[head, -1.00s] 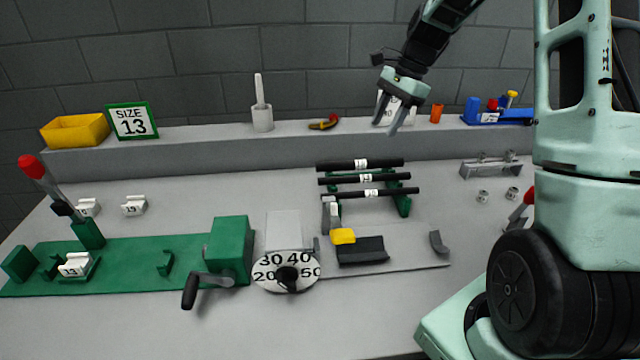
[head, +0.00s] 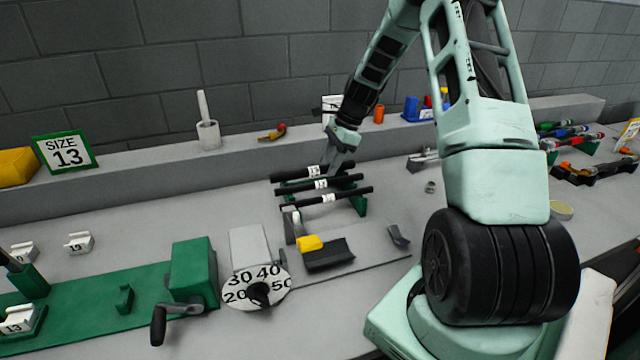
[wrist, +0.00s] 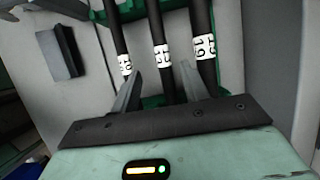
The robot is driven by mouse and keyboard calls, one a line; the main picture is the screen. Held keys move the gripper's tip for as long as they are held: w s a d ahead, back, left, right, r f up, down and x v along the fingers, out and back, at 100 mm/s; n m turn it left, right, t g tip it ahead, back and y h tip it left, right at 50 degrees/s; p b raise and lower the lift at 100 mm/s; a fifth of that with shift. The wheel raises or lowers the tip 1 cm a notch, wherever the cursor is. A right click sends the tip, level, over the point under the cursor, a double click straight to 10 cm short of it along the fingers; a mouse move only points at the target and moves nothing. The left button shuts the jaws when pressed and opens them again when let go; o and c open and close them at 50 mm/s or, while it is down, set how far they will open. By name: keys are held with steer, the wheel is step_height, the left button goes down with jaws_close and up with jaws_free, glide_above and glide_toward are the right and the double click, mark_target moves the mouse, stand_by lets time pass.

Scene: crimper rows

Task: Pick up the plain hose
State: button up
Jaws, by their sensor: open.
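Three black hoses with white labels lie side by side across a green rack (head: 362,204): a back hose (head: 290,177), a middle hose (head: 345,179) and a front hose (head: 355,191). In the wrist view the thickest hose (wrist: 202,18) is on the right, its label appearing to read 19. The middle hose (wrist: 157,25) and the thinnest one (wrist: 113,30) have labels hard to read. My gripper (head: 338,166) is open and low over the rack. In the wrist view its fingertips (wrist: 160,78) stand either side of the middle hose; contact cannot be told.
A sign (head: 66,151) reads "SIZE 13". A dial (head: 243,291), a yellow block (head: 310,243) and a black block (head: 330,257) stand in front of the rack. A green crank press (head: 194,272) is left. A raised ledge (head: 170,164) runs behind.

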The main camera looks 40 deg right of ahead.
mark_target(322, 181)
steer(key=x, duration=0.2)
steer(key=p+x, duration=0.1)
steer(key=x, duration=0.2)
steer(key=shift+w+d+f, duration=0.1)
steer(key=shift+w+f, duration=0.1)
steer(key=shift+f, duration=0.15)
jaws_close()
